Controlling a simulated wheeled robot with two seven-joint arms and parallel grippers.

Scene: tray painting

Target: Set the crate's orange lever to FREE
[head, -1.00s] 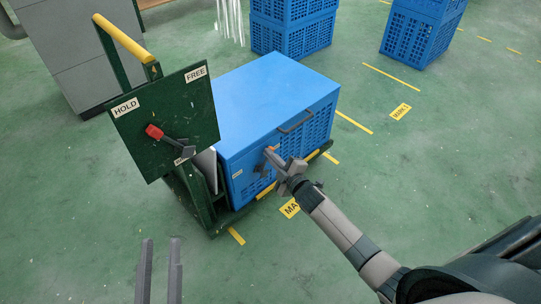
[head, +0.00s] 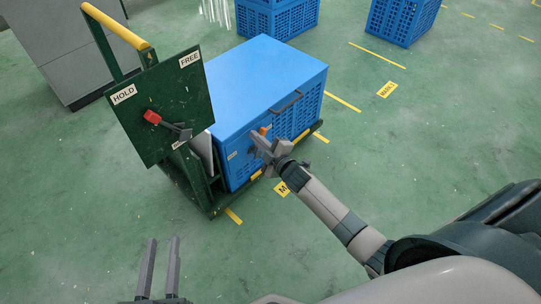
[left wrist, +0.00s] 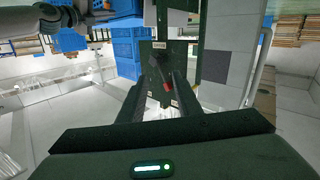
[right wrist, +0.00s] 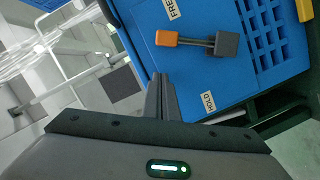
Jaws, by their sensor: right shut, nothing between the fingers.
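The blue crate (head: 255,85) stands on a green cart. Its orange lever (right wrist: 167,39) has a grey pivot block and points left in the right wrist view, between the FREE label (right wrist: 173,9) and the HOLD label (right wrist: 207,103), nearer FREE. In the head view the orange knob (head: 263,130) shows just above my right gripper (head: 256,141). My right gripper is shut and empty; its fingertips (right wrist: 161,78) appear below the knob, and contact cannot be told. My left gripper (head: 160,243) is open and empty, low in front of the cart.
A green panel (head: 180,95) on the cart carries a red lever (head: 152,117) and its own HOLD and FREE labels. A yellow handle bar (head: 115,25) rises behind it. More blue crates (head: 403,20) stand at the back. The floor on the right is clear.

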